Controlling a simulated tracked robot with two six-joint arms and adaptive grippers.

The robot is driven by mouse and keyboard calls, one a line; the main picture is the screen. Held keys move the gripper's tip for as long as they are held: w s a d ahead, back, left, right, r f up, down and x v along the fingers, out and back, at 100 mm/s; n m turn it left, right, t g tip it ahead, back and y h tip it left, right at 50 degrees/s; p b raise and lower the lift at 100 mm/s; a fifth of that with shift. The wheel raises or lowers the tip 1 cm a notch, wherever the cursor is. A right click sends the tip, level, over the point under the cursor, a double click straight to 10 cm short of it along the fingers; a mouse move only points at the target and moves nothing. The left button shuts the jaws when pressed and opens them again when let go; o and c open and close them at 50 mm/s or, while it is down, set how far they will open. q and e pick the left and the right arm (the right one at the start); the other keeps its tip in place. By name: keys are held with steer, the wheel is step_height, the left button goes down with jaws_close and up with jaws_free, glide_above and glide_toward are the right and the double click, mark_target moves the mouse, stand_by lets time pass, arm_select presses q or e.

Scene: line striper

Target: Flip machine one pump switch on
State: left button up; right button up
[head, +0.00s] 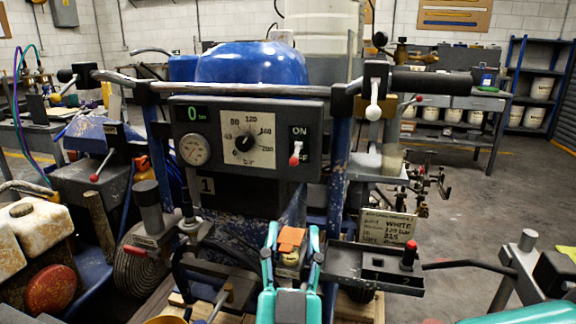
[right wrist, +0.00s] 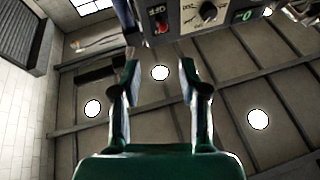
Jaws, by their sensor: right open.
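Machine one's dark control panel (head: 245,138), with a "1" plate under it, faces me in the middle of the head view. Its pump switch (head: 295,156) is a small lever with a red end, between ON above and OFF below; the red end points down towards OFF. The switch also shows upside down at the top of the right wrist view (right wrist: 162,25). My right gripper (head: 292,228) is open, below the panel and apart from the switch. Its two fingers also show spread and empty in the right wrist view (right wrist: 160,68).
The panel also has a green display (head: 194,113) reading 0, a gauge (head: 194,149) and a pressure dial (head: 245,143). A white-knobbed lever (head: 373,112) hangs at the right of the handlebar. An orange piece (head: 291,239) shows between the gripper's fingers. Shelves with buckets stand behind.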

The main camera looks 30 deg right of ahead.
mark_target(293, 165)
steer(key=p+x, duration=0.3)
steer(key=x, duration=0.5)
steer(key=p+x, duration=0.3)
steer(key=x, duration=0.5)
steer(key=shift+w+a, duration=0.1)
steer(key=shift+a, duration=0.2)
jaws_close()
